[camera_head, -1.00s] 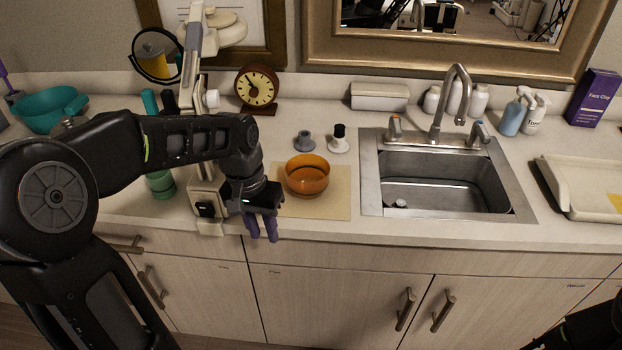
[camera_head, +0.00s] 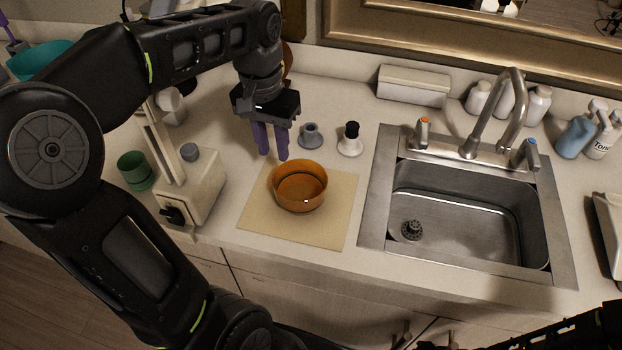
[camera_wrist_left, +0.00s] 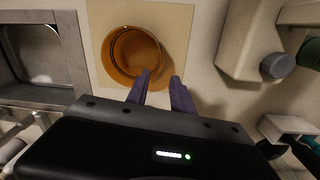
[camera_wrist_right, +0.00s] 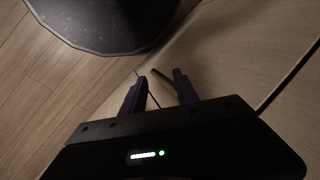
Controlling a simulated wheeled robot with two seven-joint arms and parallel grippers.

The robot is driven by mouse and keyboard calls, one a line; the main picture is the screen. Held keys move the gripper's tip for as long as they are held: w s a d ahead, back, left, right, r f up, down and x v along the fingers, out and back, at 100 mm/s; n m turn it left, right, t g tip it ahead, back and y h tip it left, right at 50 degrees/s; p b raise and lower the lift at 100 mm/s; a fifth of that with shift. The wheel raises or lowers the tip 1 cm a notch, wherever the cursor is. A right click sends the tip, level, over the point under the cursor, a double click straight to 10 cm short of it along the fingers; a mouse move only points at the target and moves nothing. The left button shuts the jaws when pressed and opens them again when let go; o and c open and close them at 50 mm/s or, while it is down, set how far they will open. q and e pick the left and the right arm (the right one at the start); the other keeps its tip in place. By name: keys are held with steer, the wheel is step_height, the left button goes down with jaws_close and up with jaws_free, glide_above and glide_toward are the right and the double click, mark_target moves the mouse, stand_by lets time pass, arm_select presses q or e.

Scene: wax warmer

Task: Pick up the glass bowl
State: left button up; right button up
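The glass bowl (camera_head: 300,187) is amber, round and upright. It stands on a tan square mat (camera_head: 265,222) on the counter, and nothing is in its grip. My left gripper (camera_head: 271,156) points down just behind and to the left of the bowl, with its purple fingers apart and empty. In the left wrist view the bowl (camera_wrist_left: 133,55) lies just beyond the fingertips of my left gripper (camera_wrist_left: 158,76); whether they touch it I cannot tell. My right gripper (camera_wrist_right: 160,75) shows in the right wrist view, fingers apart and empty, low by the wooden cabinet front.
The sink (camera_head: 470,215) is right of the mat. A beige appliance (camera_head: 192,190) and a green cup (camera_head: 135,170) stand to the left. A small grey piece (camera_head: 311,136) and a black-topped white piece (camera_head: 350,140) stand behind the bowl. The counter in front of these is clear.

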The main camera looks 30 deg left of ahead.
mark_target(278, 170)
arm_select(q)
steer(key=shift+s+f, duration=0.1)
steer(key=shift+f, duration=1.2)
steer(key=shift+d, duration=0.1)
steer(key=f, duration=0.3)
steer(key=f+p, duration=0.1)
steer(key=f, duration=0.1)
steer(key=shift+d+f, duration=0.1)
steer(key=shift+d, duration=0.15)
steer(key=shift+c, duration=0.2)
jaws_close()
stand_by(0.7)
